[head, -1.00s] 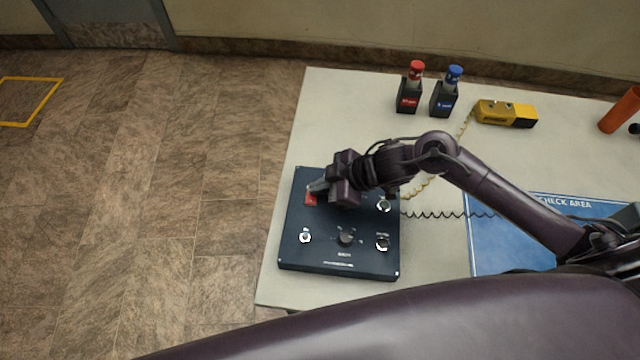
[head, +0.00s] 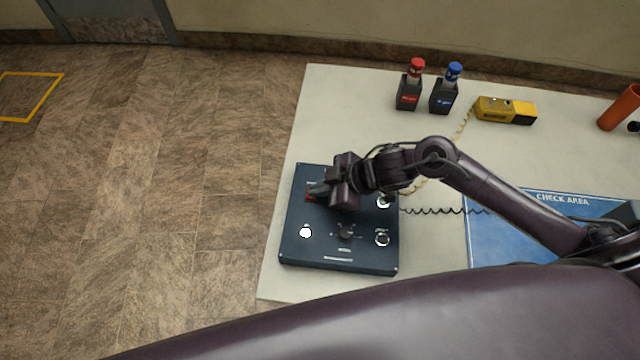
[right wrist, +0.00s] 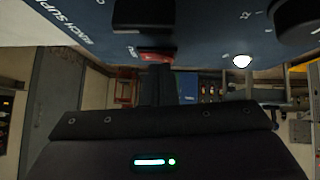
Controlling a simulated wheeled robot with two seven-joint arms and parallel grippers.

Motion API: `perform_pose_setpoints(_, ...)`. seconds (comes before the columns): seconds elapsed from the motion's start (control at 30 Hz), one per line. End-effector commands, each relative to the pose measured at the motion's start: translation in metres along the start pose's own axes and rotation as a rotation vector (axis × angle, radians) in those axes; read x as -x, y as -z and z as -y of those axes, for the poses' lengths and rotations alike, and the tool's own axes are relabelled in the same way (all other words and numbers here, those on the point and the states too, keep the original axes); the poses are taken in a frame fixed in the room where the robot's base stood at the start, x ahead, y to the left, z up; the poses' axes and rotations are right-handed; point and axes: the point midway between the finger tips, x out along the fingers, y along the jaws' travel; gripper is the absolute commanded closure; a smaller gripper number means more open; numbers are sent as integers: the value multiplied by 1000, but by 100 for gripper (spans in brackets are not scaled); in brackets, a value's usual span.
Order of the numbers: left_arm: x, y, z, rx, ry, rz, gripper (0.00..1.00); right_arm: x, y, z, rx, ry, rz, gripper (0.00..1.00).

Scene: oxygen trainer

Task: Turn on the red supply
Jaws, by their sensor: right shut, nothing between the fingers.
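A dark blue control box (head: 290,255) lies on the table near its left edge. A red switch (head: 310,198) sits at the box's upper left, partly hidden by my right gripper. It also shows in the right wrist view (right wrist: 155,55), near lettering that reads partly as bench supply. My right gripper (head: 318,189) is shut and empty, its tips at the red switch; I cannot tell whether they press on it. A round lamp (head: 305,232) at the box's left is bright white, and it also glows in the right wrist view (right wrist: 241,61). My left gripper is not in view.
The box also bears a dark knob (head: 346,233) and round metal fittings on its right side (head: 382,240). Red-topped (head: 409,90) and blue-topped (head: 445,92) holders and a yellow device (head: 505,111) stand at the back. A blue check-area mat (head: 500,240) lies right; coiled cords cross between.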

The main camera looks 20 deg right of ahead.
Motion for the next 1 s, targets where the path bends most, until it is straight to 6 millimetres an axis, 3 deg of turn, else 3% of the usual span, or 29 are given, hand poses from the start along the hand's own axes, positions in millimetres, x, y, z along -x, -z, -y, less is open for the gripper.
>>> perform_pose_setpoints(0.23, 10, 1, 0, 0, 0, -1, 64, 7, 6, -4, 0, -2, 0, 100)
perform_pose_setpoints(0.5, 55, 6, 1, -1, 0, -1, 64, 40, 32, -22, -1, -3, 0, 100)
perform_pose_setpoints(0.53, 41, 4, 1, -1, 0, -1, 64, 42, 21, -22, 2, -5, 4, 100)
perform_pose_setpoints(0.6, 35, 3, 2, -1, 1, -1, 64, 58, 20, -24, 6, -4, 5, 100)
perform_pose_setpoints(0.8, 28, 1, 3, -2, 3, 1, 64, 101, 19, -30, 2, -2, 5, 100)
perform_pose_setpoints(1.0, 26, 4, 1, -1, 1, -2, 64, 124, 20, -34, 0, -1, 3, 100)
